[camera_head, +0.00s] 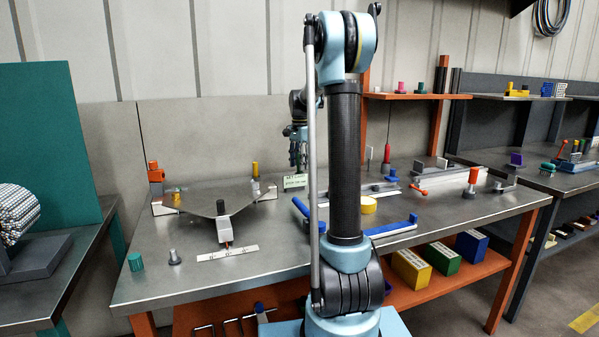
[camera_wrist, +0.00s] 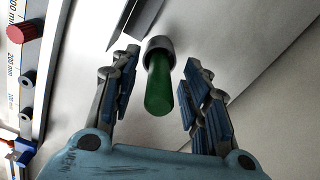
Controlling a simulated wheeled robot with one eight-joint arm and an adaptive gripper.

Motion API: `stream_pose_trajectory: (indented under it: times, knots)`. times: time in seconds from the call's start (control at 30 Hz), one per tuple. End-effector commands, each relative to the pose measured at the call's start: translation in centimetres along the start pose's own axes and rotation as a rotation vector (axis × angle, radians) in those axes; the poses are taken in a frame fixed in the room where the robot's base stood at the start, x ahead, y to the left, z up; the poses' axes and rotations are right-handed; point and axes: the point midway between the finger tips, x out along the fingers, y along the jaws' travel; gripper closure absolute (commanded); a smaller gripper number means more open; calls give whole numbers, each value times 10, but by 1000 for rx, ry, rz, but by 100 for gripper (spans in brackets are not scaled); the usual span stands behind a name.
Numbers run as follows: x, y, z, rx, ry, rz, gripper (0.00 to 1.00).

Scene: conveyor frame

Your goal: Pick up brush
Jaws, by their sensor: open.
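In the wrist view a green cylindrical handle with a dark grey collar (camera_wrist: 158,85) stands out towards the camera, between my two fingers. It may be the brush, but no bristles show. My gripper (camera_wrist: 158,65) is open, with one finger on each side of the handle and a visible gap on both sides. In the head view my gripper (camera_head: 298,160) points down over the back of the middle bench, beyond my own arm. The green handle cannot be made out clearly there.
The steel bench (camera_head: 300,250) holds a curved grey plate (camera_head: 195,198), a yellow ring (camera_head: 368,205) and blue-ended bars (camera_head: 390,229). An orange shelf (camera_head: 415,96) stands at the back right. In the wrist view a red knob (camera_wrist: 25,31) sits by a marked scale at left.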

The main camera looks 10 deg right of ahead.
Motion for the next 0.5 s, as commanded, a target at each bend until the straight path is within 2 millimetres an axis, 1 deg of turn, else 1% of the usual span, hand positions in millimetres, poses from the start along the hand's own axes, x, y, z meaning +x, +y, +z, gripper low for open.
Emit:
stream_pose_trajectory:
  times: [0.13,0.17,0.2,0.27,0.3,0.33,0.5]
  knots:
    - [0,0,0,0,0,0,58]
    - [0,0,0,0,0,0,62]
    - [0,0,0,0,0,0,71]
    - [0,0,0,0,0,0,85]
    - [0,0,0,0,0,0,94]
    - [0,0,0,0,0,0,100]
    - [0,0,-1,1,0,0,100]
